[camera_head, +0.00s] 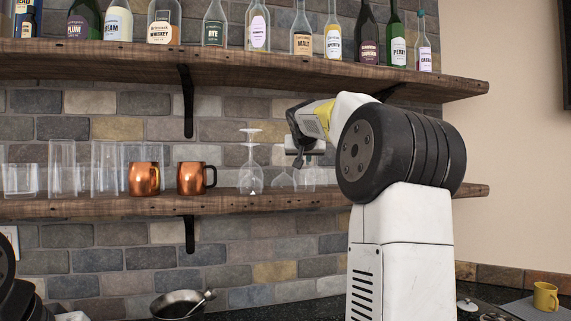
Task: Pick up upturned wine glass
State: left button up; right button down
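An upturned clear wine glass (251,178) stands on the lower wooden shelf (120,206), bowl down and foot up, right of the copper mugs. More clear upturned glasses (282,181) stand just to its right, partly behind my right gripper and hard to make out. My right gripper (300,155) is at the height of the glass stems, a little right of the first wine glass and apart from it. Its fingers are small and dark here, so I cannot tell how wide they are set. My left gripper is out of view.
Two copper mugs (143,179) and several clear tumblers (62,168) stand left of the wine glasses. The upper shelf (250,64) with bottles runs above my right arm. Black brackets (187,100) hold the shelves. A pan (178,303) and a yellow mug (545,296) sit below.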

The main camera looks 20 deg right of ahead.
jog(key=shift+r, duration=0.45)
notch_tip(320, 180, up, 3)
jog(key=shift+f, duration=0.2)
jog(key=s+a+r, duration=0.1)
jog(key=s, duration=1.5)
jog(key=shift+r, duration=0.15)
jog(key=shift+a, duration=0.1)
